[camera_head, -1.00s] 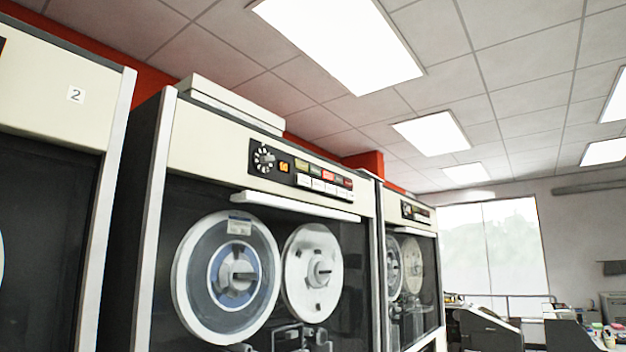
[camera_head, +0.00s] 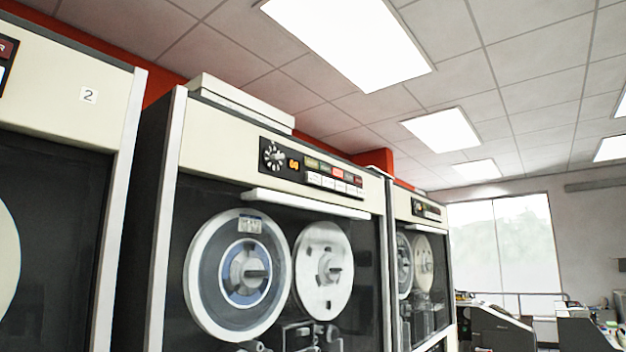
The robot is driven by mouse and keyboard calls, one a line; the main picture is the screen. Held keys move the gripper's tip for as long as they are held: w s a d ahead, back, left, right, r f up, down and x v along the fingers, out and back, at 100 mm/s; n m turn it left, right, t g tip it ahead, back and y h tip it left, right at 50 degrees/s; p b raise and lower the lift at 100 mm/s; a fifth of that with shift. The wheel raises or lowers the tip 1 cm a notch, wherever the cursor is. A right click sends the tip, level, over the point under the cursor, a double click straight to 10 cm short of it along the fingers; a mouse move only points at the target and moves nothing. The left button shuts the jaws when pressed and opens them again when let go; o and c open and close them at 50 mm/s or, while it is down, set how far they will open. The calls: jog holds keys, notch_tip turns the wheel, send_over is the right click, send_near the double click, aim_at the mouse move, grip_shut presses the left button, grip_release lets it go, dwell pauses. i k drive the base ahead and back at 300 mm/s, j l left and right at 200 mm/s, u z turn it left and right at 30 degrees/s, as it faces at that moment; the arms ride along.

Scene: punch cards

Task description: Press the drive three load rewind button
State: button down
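The tape drive (camera_head: 225,160) in the middle of the head view stands right of a drive marked "2" (camera_head: 88,95). Its control panel (camera_head: 310,168) sits high on the cream front. The panel has a round dial (camera_head: 272,156), a small orange-lit indicator (camera_head: 293,164), a row of coloured lights and a row of white buttons (camera_head: 334,183) below. The button lettering is too small to read, so I cannot tell which is load rewind. Two tape reels (camera_head: 240,275) (camera_head: 323,272) show behind the dark window. My gripper is not in view.
A white ledge (camera_head: 305,203) sticks out under the panel. Another tape drive (camera_head: 421,290) stands farther right. Flat white boxes (camera_head: 240,103) lie on top of the middle drive. Desk-like equipment (camera_head: 500,328) stands at the far right near the window.

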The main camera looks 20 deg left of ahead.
aim_at(310, 177)
jog(key=i+l+u, duration=0.15)
jog(key=u, duration=0.25)
jog(key=l+u, duration=0.45)
jog(key=i+l+u, duration=0.15)
jog(key=l, duration=0.3)
jog(key=i+l+u, duration=0.15)
jog(key=l, duration=1.6)
jog(key=i+u, duration=0.05)
jog(key=i, duration=0.05)
